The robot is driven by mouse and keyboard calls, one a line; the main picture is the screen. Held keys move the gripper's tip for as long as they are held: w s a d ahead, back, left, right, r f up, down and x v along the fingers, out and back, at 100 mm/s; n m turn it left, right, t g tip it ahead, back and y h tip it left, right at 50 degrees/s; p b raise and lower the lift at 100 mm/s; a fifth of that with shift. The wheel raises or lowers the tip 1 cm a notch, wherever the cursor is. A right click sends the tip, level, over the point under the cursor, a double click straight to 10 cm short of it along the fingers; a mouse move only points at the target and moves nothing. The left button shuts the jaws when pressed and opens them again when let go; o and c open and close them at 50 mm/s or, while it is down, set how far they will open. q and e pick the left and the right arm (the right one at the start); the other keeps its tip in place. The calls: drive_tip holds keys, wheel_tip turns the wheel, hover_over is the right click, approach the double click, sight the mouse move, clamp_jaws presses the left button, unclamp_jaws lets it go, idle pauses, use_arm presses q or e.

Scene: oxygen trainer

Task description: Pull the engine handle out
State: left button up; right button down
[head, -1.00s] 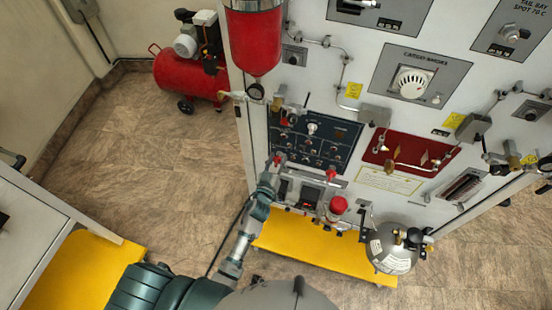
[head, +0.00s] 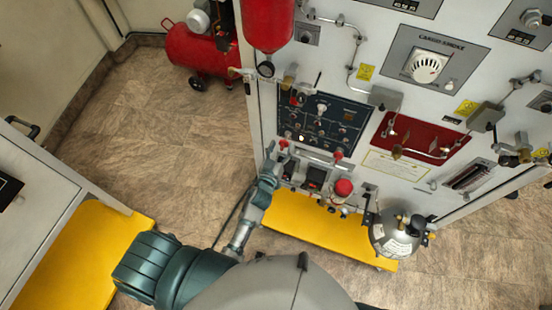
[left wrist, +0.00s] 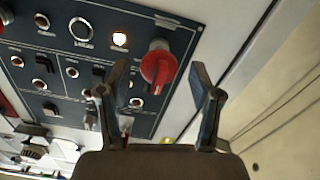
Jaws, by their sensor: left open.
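A red handle (head: 283,144) sits at the lower left corner of the dark control panel (head: 321,126) in the head view. The left wrist view shows a red knob (left wrist: 157,66) near the corner of that panel, which looks like the same handle. My left gripper (head: 273,160) is just below this handle in the head view. In the left wrist view its two fingers (left wrist: 158,85) are spread, with the red knob showing between and beyond their tips. The gripper is open and holds nothing. A second red handle (head: 338,155) is at the panel's lower right. My right gripper is not in view.
A red cylinder (head: 267,25) hangs at the cabinet's upper left. A red button (head: 343,187) and a grey tank (head: 397,232) are lower on the cabinet. The yellow base (head: 325,230) juts out below. Open floor (head: 160,135) lies left of the cabinet.

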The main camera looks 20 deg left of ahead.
use_arm(q)
drive_tip(key=s, duration=1)
drive_tip(key=shift+s+a, duration=0.15)
drive_tip(key=shift+s, duration=0.1)
drive_tip(key=s+d+f+m+g+h, duration=0.1)
drive_tip(key=s+f+g, duration=0.3)
drive_tip(key=f, duration=1)
drive_tip(key=s+d+f+m+g, duration=0.1)
drive_tip(key=s+f+g, duration=0.25)
drive_tip(key=f, duration=1.15)
drive_tip(key=s+a+f+m+g, duration=0.1)
drive_tip(key=s+a+f+g, duration=0.1)
drive_tip(key=s+f, duration=0.5)
drive_tip(key=s+a+f+m+g, duration=0.1)
drive_tip(key=s+a+f+g, duration=0.15)
drive_tip(key=s+f, duration=0.55)
drive_tip(key=s+a+f+g, duration=0.2)
drive_tip(key=s+f, duration=0.1)
drive_tip(key=s, duration=0.5)
drive_tip(key=s+a+f+g+y, duration=0.1)
drive_tip(key=s+a+f+g, duration=0.2)
drive_tip(key=s, duration=0.5)
drive_tip(key=shift+a+f+m+y, duration=0.15)
drive_tip(key=shift+f+m+y, duration=0.05)
drive_tip(key=shift+m+y, duration=0.1)
drive_tip(key=shift+w, duration=0.15)
